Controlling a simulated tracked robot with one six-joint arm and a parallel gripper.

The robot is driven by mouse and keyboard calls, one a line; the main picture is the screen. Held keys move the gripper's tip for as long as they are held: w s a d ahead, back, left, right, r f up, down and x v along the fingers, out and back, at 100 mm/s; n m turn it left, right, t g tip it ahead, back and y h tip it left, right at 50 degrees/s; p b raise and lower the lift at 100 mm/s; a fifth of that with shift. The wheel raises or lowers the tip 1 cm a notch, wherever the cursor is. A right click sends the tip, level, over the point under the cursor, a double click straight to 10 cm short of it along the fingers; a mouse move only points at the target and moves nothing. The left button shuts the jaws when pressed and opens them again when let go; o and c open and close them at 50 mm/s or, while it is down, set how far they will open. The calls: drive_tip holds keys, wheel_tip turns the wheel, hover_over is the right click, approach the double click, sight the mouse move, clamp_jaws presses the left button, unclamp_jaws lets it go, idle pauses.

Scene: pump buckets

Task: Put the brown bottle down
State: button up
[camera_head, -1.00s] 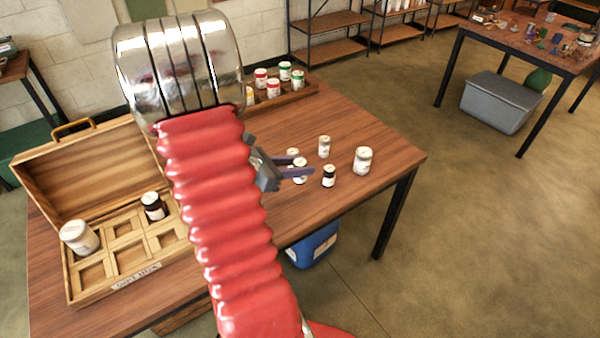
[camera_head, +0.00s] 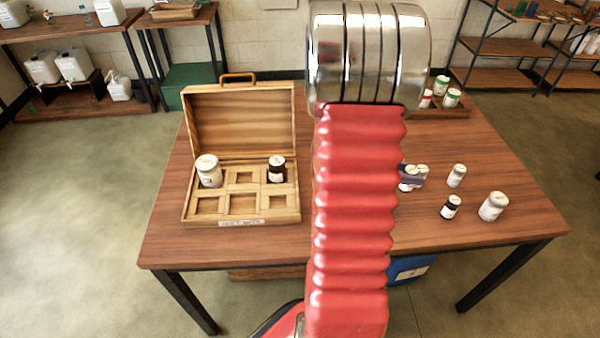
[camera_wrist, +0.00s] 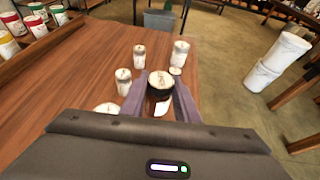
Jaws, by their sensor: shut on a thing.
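My gripper (camera_wrist: 160,100) is shut on the brown bottle (camera_wrist: 160,104) in the wrist view. The bottle has a pale-topped dark cap and a white label, and sits upright between the two grey-purple fingers. In the head view my gripper (camera_head: 412,174) is a small shape beside my red arm, largely hidden, and I cannot pick out the held bottle there. The fingers are over the right part of the wooden table (camera_head: 500,160), among white jars. I cannot tell whether the bottle's base touches the table.
A small white jar (camera_head: 456,175), a dark bottle (camera_head: 451,207) and a larger white jar (camera_head: 493,206) stand close by. An open wooden case (camera_head: 240,222) on the left holds a white jar (camera_head: 209,171) and a dark bottle (camera_head: 277,170). A tray (camera_head: 445,111) of jars is behind.

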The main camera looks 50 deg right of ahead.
drive_tip(key=w+a+n+t+h, duration=0.1)
drive_tip(key=w+n+t, duration=0.1)
drive_tip(key=w, duration=0.3)
drive_tip(key=w+a+r+n+t, duration=0.1)
drive_tip(key=w+a+n+t, duration=0.1)
drive_tip(key=w, duration=0.4)
drive_tip(key=w+a+n+t+h, duration=0.1)
drive_tip(key=w+a+n+t, duration=0.1)
drive_tip(key=w, duration=0.4)
drive_tip(key=shift+w+a+r+t+h, duration=0.15)
drive_tip(key=shift+w+a+t+h, duration=0.15)
drive_tip(key=shift+t, duration=0.1)
drive_tip(key=w+a+r+n+t+y, duration=0.15)
drive_tip(key=w+a+n+t, duration=0.4)
drive_tip(key=w+a, duration=0.65)
drive_tip(key=w+a+n+t+y, duration=0.3)
drive_tip(key=w+a+n+t, duration=0.25)
drive_tip(key=w+a, duration=0.6)
drive_tip(key=a+n+t+y, duration=0.3)
drive_tip(key=a+n+y, duration=0.1)
drive_tip(key=a, duration=1.5)
drive_tip(key=shift+f+n+y, duration=0.2)
drive_tip(key=shift+n+y, duration=0.2)
drive_tip(key=shift+y, duration=0.15)
drive_tip(key=shift+w, duration=0.1)
